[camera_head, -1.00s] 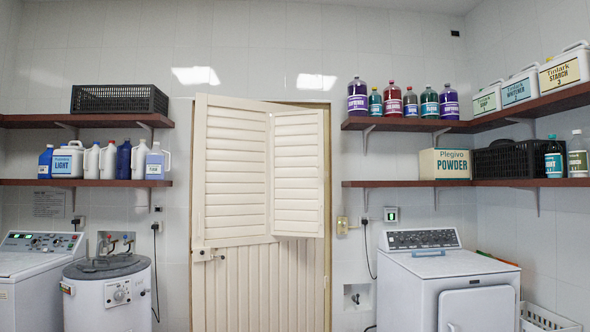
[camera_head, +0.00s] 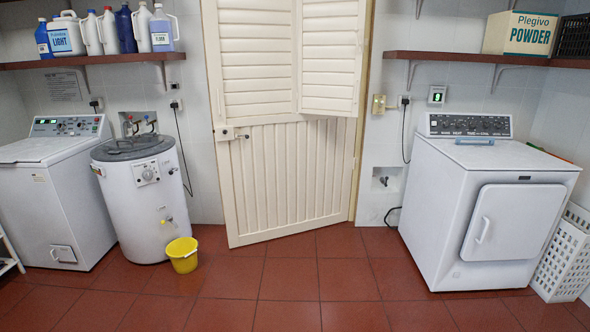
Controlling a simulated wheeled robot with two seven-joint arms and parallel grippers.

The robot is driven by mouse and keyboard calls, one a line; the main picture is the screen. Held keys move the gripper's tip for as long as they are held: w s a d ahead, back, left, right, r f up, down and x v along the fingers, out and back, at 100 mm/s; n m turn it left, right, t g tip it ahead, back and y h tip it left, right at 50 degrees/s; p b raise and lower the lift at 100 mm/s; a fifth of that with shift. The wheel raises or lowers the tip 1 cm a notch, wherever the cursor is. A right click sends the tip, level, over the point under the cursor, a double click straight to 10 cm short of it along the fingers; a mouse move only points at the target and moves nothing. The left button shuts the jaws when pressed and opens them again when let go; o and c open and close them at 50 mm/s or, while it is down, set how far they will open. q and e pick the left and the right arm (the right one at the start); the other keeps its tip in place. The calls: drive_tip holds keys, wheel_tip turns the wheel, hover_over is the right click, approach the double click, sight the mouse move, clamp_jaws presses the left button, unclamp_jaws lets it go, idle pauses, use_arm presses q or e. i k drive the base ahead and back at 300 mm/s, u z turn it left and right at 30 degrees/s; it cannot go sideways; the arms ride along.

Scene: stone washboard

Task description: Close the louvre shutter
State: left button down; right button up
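The louvre shutter fills the upper part of a cream wooden door in the middle. Its wide left louvred panel (camera_head: 258,62) sits above the plank lower half of the door (camera_head: 290,178). A narrower louvred leaf (camera_head: 330,55) is at the right, its lower edge standing out over the planks, so it looks swung out. The tops of both are cut off by the frame. A small latch (camera_head: 229,134) is at the left, where panel and planks meet. The door's left bottom corner looks nearer than its right, so it seems ajar. Neither gripper is in view.
A washing machine (camera_head: 58,190), a round white boiler (camera_head: 146,205) and a yellow bucket (camera_head: 183,256) stand at the left. A white dryer (camera_head: 490,205) and white basket (camera_head: 566,255) stand at the right. The red tiled floor (camera_head: 300,285) before the door is clear.

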sight(330, 60)
drive_tip(key=u, duration=0.25)
drive_tip(key=i, duration=2.25)
drive_tip(key=z, duration=0.15)
